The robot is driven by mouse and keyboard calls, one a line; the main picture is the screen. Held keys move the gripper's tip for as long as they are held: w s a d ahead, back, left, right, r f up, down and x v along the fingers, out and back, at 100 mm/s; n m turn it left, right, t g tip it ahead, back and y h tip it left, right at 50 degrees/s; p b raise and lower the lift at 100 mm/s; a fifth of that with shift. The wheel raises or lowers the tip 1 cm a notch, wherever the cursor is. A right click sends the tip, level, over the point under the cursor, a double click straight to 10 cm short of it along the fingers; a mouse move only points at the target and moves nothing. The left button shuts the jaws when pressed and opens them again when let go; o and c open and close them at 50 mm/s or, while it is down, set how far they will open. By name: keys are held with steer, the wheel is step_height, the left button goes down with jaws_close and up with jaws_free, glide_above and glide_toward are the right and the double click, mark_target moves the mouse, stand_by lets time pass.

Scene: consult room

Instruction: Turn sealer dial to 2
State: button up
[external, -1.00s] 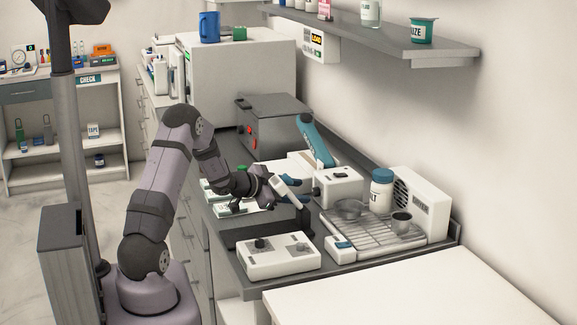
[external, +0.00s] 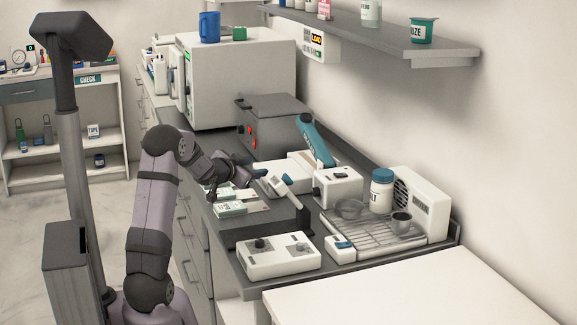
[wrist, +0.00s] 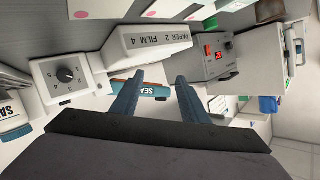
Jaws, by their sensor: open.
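The sealer (external: 338,187) is a white box with a teal arm (external: 316,140) on the counter. Its black dial (wrist: 67,75) is on the left in the wrist view, with small numerals around it. I cannot read its setting with certainty. A white block (wrist: 155,42) printed "PAPER 2 FILM 4" stands beside the sealer. The teal sealer arm also shows between my fingers in the wrist view (wrist: 154,89). In the external view my gripper (external: 244,168) is left of the sealer, above the counter.
A wire tray (external: 370,232) with cups and a blue-lidded jar (external: 382,188) are at right. A grey box with red switches (external: 272,125) stands behind.

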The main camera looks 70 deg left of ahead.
steer(key=s+a+r+n+g+y+b, duration=0.1)
steer(key=s+n+g+b, duration=0.1)
steer(key=s+n+b, duration=0.3)
steer(key=s+a+r+n+g+y+b, duration=0.1)
steer(key=s+a+n+g+b, duration=0.1)
steer(key=s+n+b, duration=0.4)
steer(key=shift+s+a+g+b, duration=0.3)
steer(key=shift+s+g, duration=0.1)
steer(key=shift+s, duration=0.25)
